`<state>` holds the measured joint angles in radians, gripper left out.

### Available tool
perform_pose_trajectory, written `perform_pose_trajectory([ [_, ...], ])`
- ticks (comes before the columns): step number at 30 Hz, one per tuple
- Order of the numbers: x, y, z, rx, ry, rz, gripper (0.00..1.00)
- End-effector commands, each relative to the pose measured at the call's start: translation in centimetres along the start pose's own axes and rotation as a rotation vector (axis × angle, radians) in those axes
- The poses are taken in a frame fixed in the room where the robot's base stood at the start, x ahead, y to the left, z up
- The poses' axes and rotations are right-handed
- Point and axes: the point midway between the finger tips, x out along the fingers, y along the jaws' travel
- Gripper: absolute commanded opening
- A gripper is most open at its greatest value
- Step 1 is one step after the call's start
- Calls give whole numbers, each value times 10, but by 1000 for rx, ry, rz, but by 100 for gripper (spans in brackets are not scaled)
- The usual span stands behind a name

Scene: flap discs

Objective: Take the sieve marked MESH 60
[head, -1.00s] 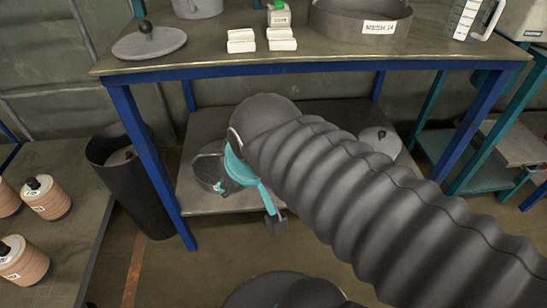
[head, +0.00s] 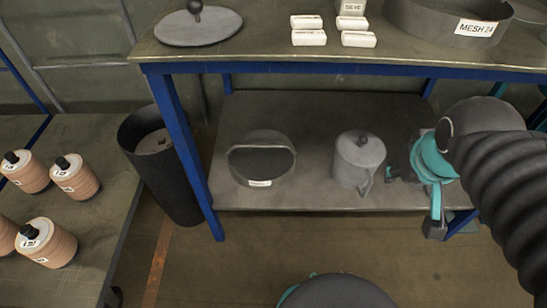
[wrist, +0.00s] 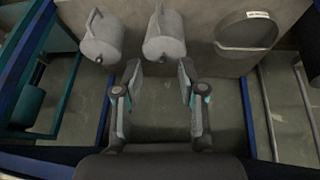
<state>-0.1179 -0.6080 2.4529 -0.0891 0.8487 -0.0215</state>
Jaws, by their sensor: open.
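A grey round sieve (head: 262,160) stands on the lower shelf at the left, its dark mesh facing up. The white label on its front is too small to read. It also shows at the upper right of the wrist view (wrist: 246,34). Another sieve (head: 440,20), marked MESH 24, is on the table top. In the head view my gripper (head: 412,165) is near the shelf's right end, apart from the labelled sieve.
A grey lidded pot (head: 358,160) stands on the lower shelf between sieve and gripper. The wrist view shows two grey handled vessels (wrist: 102,40) (wrist: 164,36). A blue table leg (head: 184,150) and a black bin (head: 160,165) are at left. White blocks (head: 308,38) lie above.

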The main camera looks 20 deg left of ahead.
Motion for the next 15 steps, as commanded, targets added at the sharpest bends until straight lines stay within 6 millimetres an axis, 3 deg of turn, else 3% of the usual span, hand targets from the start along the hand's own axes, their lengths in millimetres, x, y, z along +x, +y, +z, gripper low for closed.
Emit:
perform_pose_trajectory([
  [1, 16, -9, -9, -69, -18, -1, 40],
  [8, 75, -52, -58, -410, -41, 24, 40],
  [15, 140, -122, -111, -814, 11, 54, 40],
])
